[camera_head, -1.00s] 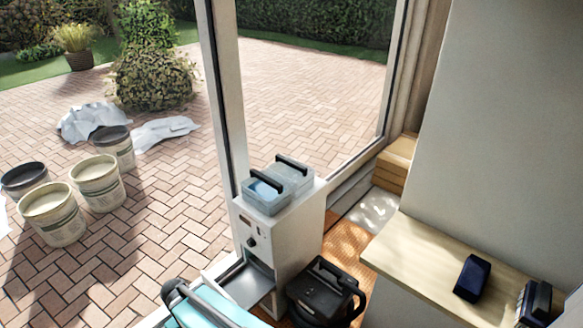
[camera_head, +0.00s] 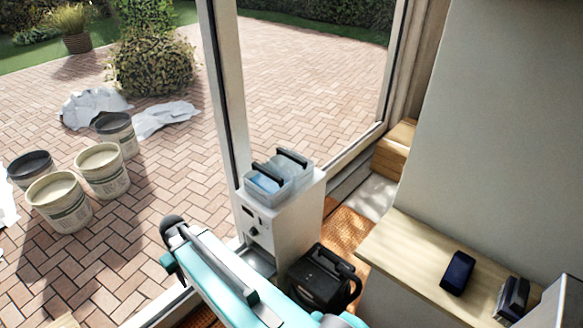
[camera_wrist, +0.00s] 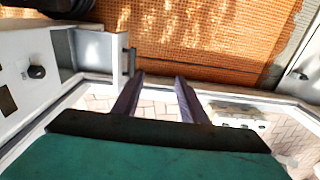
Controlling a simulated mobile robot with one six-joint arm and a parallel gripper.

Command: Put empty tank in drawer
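Two clear tanks with black handles stand side by side on top of a white cabinet (camera_head: 290,212). The left tank (camera_head: 262,188) shows a light blue content. The right tank (camera_head: 298,176) is partly behind it, and I cannot tell whether it is empty. A grey drawer (camera_head: 262,262) sticks out low on the cabinet front, partly covered by my teal arm. In the wrist view my gripper (camera_wrist: 160,82) is open, with two dark fingers apart and nothing between them. The cabinet front with its knob shows at the left there (camera_wrist: 15,70). My fingertips are not clear in the head view.
A black case (camera_head: 322,278) stands on the orange mat (camera_head: 345,225) right of the cabinet. A wooden counter (camera_head: 415,262) holds a dark block (camera_head: 457,272). A window frame (camera_head: 222,110) rises behind the cabinet. Several buckets stand outside on the paving.

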